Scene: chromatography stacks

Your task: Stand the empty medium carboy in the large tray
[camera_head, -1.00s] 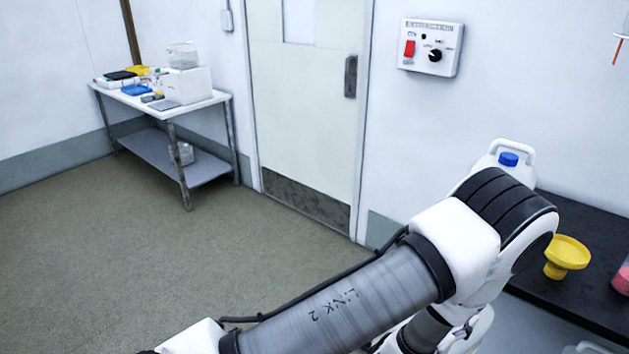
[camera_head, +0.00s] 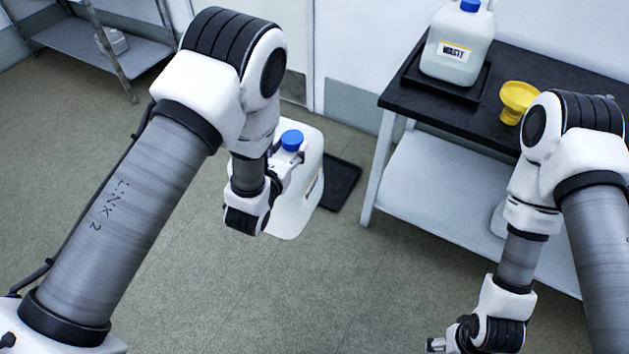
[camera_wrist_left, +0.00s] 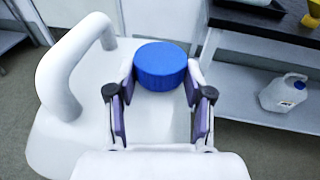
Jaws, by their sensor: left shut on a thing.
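A white carboy (camera_head: 302,200) with a blue cap and a label on its side hangs upright from my left gripper. My left gripper (camera_wrist_left: 158,100) is shut on its neck just below the blue cap, with a finger on each side. The handle shows at left in the left wrist view. A flat black tray (camera_head: 343,180) lies on the floor behind and right of the carboy, partly hidden by it. I cannot tell how high the carboy's base is. My right gripper (camera_head: 437,345) is at the bottom edge, too small to read.
A black-topped table (camera_head: 400,98) at right holds a second black tray (camera_head: 482,98) with a carboy (camera_head: 458,50) labelled WASTE, and a yellow funnel (camera_head: 517,100). Open floor lies left and in front.

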